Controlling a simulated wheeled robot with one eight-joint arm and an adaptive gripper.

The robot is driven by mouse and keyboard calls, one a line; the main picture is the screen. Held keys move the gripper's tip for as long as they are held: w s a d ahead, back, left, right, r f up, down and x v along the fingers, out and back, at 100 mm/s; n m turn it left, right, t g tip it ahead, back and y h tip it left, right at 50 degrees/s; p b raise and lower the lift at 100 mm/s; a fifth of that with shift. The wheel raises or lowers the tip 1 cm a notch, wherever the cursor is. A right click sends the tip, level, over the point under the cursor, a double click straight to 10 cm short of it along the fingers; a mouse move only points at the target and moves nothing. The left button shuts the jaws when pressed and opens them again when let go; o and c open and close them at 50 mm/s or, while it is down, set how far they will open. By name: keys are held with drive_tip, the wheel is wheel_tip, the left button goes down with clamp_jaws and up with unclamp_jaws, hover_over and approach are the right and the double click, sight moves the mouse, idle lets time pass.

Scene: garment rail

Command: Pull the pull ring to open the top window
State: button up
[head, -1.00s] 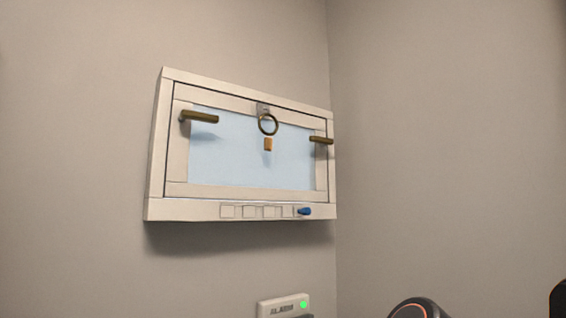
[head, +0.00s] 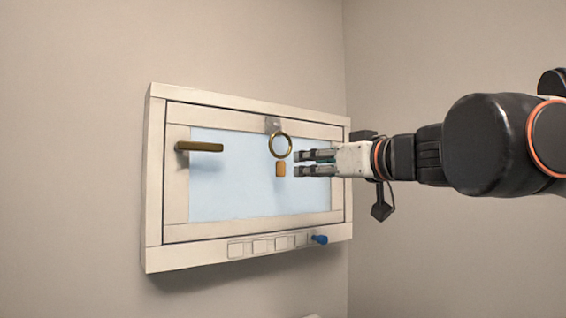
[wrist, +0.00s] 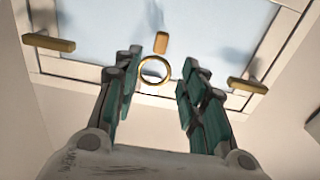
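The top window (head: 260,185) is a white-framed pane on the wall, and it looks closed. A brass pull ring (head: 280,145) hangs from a small plate at the top middle of its frame. My gripper (head: 299,163) is in front of the window, just right of and slightly below the ring in the head view. In the wrist view the ring (wrist: 155,69) shows between the two fingers of my gripper (wrist: 168,68), which are open and apart. Nothing is held. I cannot tell the exact distance between fingertips and ring.
A brass handle (head: 199,147) sticks out at the window's upper left; the other handle (wrist: 248,86) shows in the wrist view. An orange tag (head: 281,169) is below the ring. Several square buttons and a blue knob (head: 320,239) line the lower frame. A side wall stands at right.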

sight(283, 168)
drive_tip(key=p+x, duration=0.2)
drive_tip(key=x, duration=1)
drive_tip(key=shift+w+a+f, duration=0.1)
drive_tip(key=shift+w+a, duration=0.05)
clamp_jaws()
